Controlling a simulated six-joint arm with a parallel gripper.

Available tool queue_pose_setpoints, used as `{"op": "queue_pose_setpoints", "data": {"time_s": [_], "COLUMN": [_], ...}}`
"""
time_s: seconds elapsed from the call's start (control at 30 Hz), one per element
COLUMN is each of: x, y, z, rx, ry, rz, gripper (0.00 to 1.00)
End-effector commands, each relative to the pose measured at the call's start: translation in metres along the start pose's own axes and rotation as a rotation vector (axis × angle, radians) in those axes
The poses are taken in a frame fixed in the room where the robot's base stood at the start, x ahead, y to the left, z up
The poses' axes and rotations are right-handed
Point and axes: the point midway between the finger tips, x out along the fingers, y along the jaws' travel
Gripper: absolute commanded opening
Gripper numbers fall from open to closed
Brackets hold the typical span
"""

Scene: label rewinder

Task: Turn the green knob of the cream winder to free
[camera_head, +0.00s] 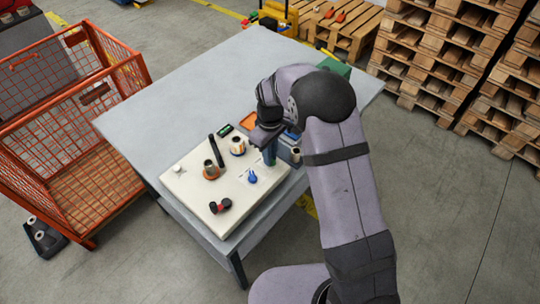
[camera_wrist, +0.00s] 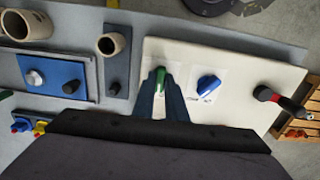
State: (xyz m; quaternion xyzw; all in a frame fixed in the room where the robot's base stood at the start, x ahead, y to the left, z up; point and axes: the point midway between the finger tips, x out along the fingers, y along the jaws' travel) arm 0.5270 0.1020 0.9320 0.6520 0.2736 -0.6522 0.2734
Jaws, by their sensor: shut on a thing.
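The cream winder (camera_head: 192,193) is a flat cream panel lying on the grey table; part of it shows in the wrist view (camera_wrist: 232,62). Its green knob (camera_wrist: 161,77) shows in the wrist view between my fingers, its long grip pointing nearly straight up the picture. My gripper (camera_wrist: 160,88) is shut on the green knob from above, at the right part of the panel in the head view (camera_head: 269,157). The knob is hidden behind my gripper in the head view. A blue knob (camera_wrist: 208,86) sits just right of it in the wrist view. The label markings are too small to read.
A blue-faced unit (camera_wrist: 48,76) lies left in the wrist view. An orange mesh crate (camera_head: 75,130) stands left of the table (camera_head: 160,115). The table's far left is clear.

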Motion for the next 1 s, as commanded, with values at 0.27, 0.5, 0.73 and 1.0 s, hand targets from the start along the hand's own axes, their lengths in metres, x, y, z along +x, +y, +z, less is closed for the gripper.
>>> {"op": "queue_pose_setpoints", "data": {"time_s": [0.27, 0.5, 0.73, 1.0], "x": [-0.0005, -0.0008, -0.0010, -0.0012], "y": [0.0003, 0.0004, 0.0004, 0.0005], "z": [-0.0004, -0.0004, -0.0005, -0.0006], "rx": [0.259, 0.451, 0.572, 0.631], "ry": [0.001, 0.001, 0.002, 0.002], "rz": [0.001, 0.001, 0.001, 0.001], "gripper": [0.00, 0.00, 0.00, 0.00]}}
